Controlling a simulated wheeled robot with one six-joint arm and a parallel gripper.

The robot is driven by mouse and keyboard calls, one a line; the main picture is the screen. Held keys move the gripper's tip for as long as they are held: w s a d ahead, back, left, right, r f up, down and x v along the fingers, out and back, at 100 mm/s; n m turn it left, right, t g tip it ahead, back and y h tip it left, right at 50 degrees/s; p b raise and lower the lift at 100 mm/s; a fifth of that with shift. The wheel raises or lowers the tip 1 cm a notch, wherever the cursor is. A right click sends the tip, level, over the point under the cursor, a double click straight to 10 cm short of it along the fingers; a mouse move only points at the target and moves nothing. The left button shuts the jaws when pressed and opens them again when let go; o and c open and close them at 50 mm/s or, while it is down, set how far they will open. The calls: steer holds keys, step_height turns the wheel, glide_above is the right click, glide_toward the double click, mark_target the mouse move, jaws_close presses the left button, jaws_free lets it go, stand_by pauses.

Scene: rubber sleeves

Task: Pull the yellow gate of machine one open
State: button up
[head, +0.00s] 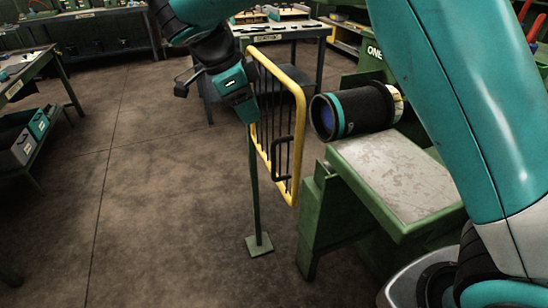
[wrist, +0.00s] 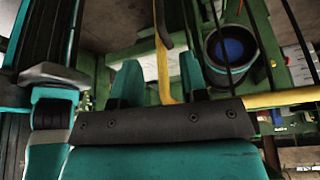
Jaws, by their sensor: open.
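The yellow gate (head: 299,110) is an upright yellow frame with dark bars, beside the machine marked "ONE". A dark handle (head: 273,165) sits low on it. A green post (head: 254,190) on a flat foot stands at its left. My gripper (head: 249,118) is at the upper left part of the gate, by the post, pointing down. In the wrist view my gripper (wrist: 160,75) has its two teal fingers apart, with a yellow strip of the gate (wrist: 163,65) seen between them. I cannot tell whether they touch it. The handle is not clear in the wrist view.
A dark roller (head: 355,110) with a blue end lies just right of the gate; it shows in the wrist view (wrist: 229,50). A green bench with a grey top (head: 393,170) stands at right. Another table (head: 283,30) is behind. The floor (head: 165,190) at left is clear.

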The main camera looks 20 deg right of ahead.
glide_above(274, 176)
steer(key=f, duration=1.2)
steer(key=shift+w+d+f, duration=0.15)
steer(key=shift+w+f, duration=0.1)
steer(key=shift+w, duration=0.05)
jaws_close()
